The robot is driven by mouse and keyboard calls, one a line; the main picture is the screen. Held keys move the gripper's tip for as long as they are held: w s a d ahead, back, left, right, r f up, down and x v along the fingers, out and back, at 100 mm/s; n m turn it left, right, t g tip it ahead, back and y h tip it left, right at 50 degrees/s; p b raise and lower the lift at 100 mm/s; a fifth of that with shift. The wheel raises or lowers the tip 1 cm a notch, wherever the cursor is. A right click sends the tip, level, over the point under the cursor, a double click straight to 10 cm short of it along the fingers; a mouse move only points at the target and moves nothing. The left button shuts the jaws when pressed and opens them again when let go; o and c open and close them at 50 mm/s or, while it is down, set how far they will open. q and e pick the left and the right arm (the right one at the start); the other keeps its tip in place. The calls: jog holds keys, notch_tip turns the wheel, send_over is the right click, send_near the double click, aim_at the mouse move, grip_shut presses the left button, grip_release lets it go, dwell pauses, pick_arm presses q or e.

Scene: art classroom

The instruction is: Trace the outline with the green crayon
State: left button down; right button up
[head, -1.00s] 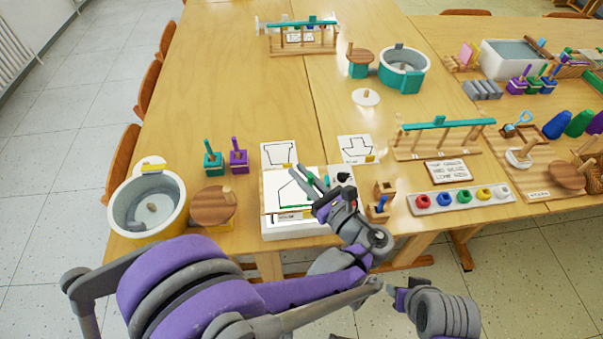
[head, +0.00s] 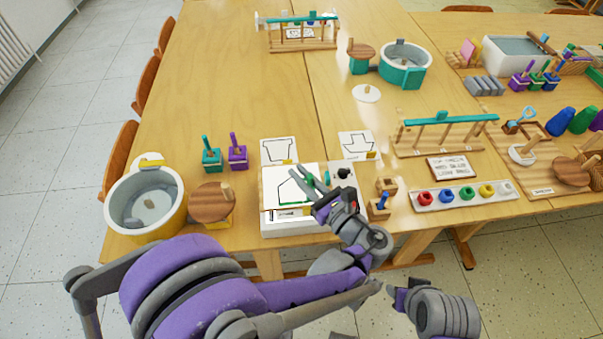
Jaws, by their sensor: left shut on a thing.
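A white sheet (head: 276,189) with a black house-like outline lies on a white box-like board (head: 300,227) at the near edge of the table. My left gripper (head: 299,173) is over the sheet's right part, shut on the green crayon (head: 309,180). The fingers hide most of the crayon and the outline's right side; I cannot tell whether its tip touches the paper. Part of my right arm shows at the lower right; its gripper cannot be made out clearly.
Two cards with shapes, a cup card (head: 278,148) and an arrow card (head: 356,144), lie behind the board. A yellow-and-grey tub (head: 182,213) and a wooden disc (head: 211,201) stand left. Small wooden blocks (head: 379,209) and a tray of colored knobs (head: 422,207) lie right.

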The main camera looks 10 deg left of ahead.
pick_arm(q)
jog(key=shift+f+b, duration=0.4)
jog(key=shift+f, duration=0.2)
jog(key=shift+r, duration=0.1)
dwell(0.5)
notch_tip(320, 180, up, 4)
jog(key=p, duration=0.3)
dwell(0.5)
jog(key=shift+w+d+f+b, duration=0.5)
jog(key=shift+d+f, duration=0.1)
jog(key=shift+d, duration=0.2)
jog(key=shift+s, duration=0.1)
jog(key=shift+f+b, duration=1.15)
jog(key=shift+f, duration=0.35)
jog(key=shift+r, duration=0.1)
dwell(0.6)
